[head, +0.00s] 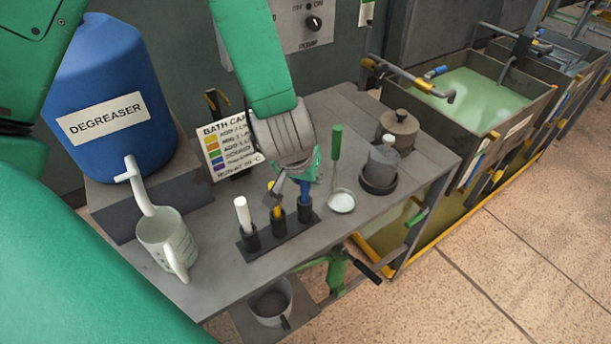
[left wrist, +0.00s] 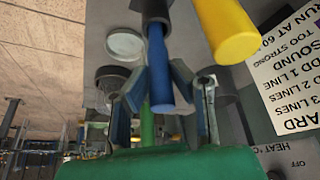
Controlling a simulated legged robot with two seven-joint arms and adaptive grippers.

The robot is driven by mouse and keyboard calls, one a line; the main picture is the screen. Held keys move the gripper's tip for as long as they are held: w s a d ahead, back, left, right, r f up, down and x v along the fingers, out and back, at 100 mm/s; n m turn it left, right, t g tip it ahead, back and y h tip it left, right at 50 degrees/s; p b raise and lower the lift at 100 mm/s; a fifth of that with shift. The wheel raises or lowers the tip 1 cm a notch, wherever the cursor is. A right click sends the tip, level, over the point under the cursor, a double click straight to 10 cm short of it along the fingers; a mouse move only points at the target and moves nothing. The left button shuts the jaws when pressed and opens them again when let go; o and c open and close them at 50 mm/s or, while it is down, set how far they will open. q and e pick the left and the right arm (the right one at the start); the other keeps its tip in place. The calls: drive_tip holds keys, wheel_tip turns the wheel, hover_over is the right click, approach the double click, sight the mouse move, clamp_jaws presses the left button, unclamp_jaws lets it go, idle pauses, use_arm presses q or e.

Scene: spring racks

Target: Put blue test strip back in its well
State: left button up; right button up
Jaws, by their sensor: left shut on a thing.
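The blue test strip (head: 304,207) stands upright at the right-hand well of the dark rack (head: 283,239). In the left wrist view the blue strip (left wrist: 157,62) runs into the mouth of a dark well (left wrist: 153,10). My left gripper (head: 291,187) is above the rack, shut on the strip's upper part. Its fingers lie on both sides of the strip in the left wrist view. How deep the strip sits is hidden. A yellow strip (head: 277,211) stands in the middle well and a white strip (head: 243,215) in the left well. My right gripper is not in view.
A white mug (head: 166,241) stands left of the rack. A white dish (head: 341,201) with a green-handled tool (head: 336,146) and lidded dark pots (head: 398,128) stand to the right. A blue degreaser jug (head: 110,80) and a bath card (head: 224,156) are behind.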

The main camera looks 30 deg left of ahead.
use_arm(q)
drive_tip(key=shift+f, duration=0.15)
drive_tip(key=o, duration=0.9)
drive_tip(key=shift+r, duration=0.25)
drive_tip(key=v, duration=1.1)
drive_tip(key=shift+s+r, duration=0.2)
drive_tip(key=shift+d, duration=0.1)
